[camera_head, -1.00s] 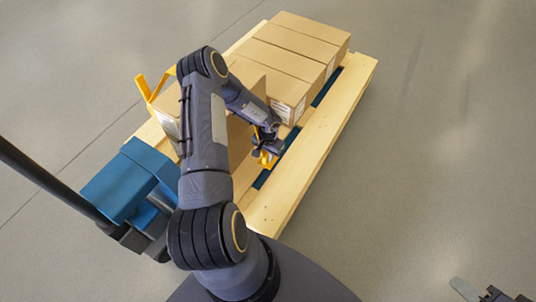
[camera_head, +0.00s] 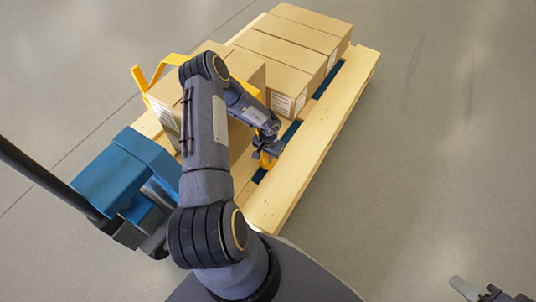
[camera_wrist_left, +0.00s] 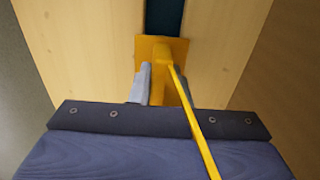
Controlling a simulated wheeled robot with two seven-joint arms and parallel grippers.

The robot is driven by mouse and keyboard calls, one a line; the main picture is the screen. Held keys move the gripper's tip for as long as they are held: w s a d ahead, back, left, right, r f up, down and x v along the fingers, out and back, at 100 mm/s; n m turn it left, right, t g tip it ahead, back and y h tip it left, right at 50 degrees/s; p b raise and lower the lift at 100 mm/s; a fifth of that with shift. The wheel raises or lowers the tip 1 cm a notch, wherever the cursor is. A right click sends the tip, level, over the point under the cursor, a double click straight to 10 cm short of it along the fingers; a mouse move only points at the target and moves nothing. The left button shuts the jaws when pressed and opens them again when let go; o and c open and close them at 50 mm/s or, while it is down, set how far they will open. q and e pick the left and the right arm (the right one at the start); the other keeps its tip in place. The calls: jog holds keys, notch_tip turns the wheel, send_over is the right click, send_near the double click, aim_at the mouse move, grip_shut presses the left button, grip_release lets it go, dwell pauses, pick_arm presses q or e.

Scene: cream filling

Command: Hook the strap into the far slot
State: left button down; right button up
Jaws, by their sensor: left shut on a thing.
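My left gripper (camera_head: 266,150) is low beside the near box, over the right part of the wooden pallet (camera_head: 310,160). In the left wrist view the gripper (camera_wrist_left: 160,88) is shut on a yellow hook (camera_wrist_left: 160,50) at the strap's end. The hook's flat plate lies over the dark gap (camera_wrist_left: 164,15) between two planks; I cannot tell if it is engaged. The yellow strap (camera_wrist_left: 198,140) runs from it toward the lower right. In the head view, the strap (camera_head: 150,78) also shows at the near box's left side. My right gripper (camera_head: 485,292) is partly in view at bottom right.
Several cardboard boxes (camera_head: 305,28) stand on the pallet. My left arm hides part of the near box (camera_head: 240,68). A blue pallet jack (camera_head: 120,175) with a dark handle (camera_head: 45,175) stands at the left. The grey floor at right is clear.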

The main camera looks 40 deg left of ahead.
pick_arm(q)
jog(key=c, duration=1.3)
grip_release()
notch_tip(320, 180, up, 8)
jog(key=p, duration=0.3)
jog(key=shift+f+p, duration=0.15)
jog(key=shift+p, duration=0.2)
